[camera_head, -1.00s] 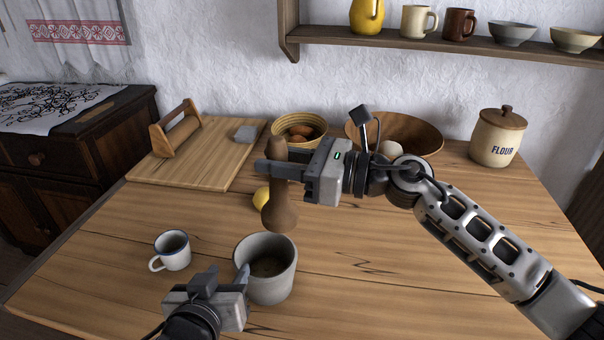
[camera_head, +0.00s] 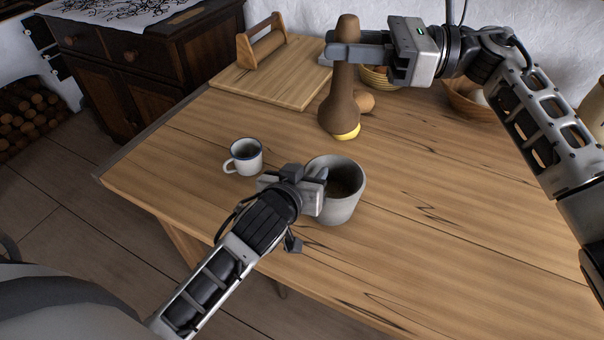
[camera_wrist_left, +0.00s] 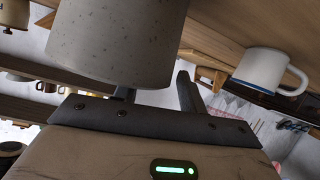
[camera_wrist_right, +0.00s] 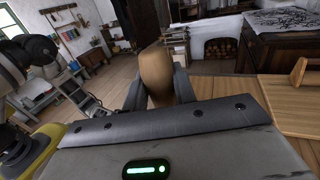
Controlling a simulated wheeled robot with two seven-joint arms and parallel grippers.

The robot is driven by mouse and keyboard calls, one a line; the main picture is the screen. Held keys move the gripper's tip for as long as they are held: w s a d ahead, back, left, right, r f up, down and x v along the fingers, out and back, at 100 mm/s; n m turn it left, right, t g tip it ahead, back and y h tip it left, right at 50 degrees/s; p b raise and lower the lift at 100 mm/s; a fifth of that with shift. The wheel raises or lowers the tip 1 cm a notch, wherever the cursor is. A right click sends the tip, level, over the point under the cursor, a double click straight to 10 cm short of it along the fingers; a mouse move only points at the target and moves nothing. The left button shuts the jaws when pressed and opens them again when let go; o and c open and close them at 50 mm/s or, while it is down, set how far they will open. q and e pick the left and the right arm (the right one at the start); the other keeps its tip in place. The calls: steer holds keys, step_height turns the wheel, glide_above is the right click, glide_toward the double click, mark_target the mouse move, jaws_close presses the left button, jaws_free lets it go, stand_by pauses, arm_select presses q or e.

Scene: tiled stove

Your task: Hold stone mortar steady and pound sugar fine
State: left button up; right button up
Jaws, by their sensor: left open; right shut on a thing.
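The grey stone mortar (camera_head: 340,208) stands upright on the wooden table; its inside looks dark and I cannot make out sugar. My left gripper (camera_head: 318,180) is open at the mortar's left side. In the left wrist view the mortar (camera_wrist_left: 115,42) hides part of one finger, while the other finger shows beside it; I cannot tell whether either touches. My right gripper (camera_head: 345,49) is shut on the upper part of the brown wooden pestle (camera_head: 343,85). The pestle is upright, beyond the mortar in the picture and clear of it. Its top also shows in the right wrist view (camera_wrist_right: 156,75).
A white mug (camera_head: 246,158) stands left of the mortar. A yellow fruit (camera_head: 348,132) is partly hidden behind the pestle's foot, with a brown round thing (camera_head: 365,103) close by. A cutting board (camera_head: 290,85) and bowls (camera_head: 472,100) are farther back. The right table area is clear.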

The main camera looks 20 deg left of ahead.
arm_select(q)
steer(key=shift+w+f, duration=0.15)
steer(key=shift+w, duration=0.25)
jaws_close()
steer(key=shift+s+f, duration=0.15)
steer(key=shift+f, duration=0.15)
stand_by(1.5)
steer(key=shift+o, duration=0.2)
jaws_free()
steer(key=shift+r, duration=0.15)
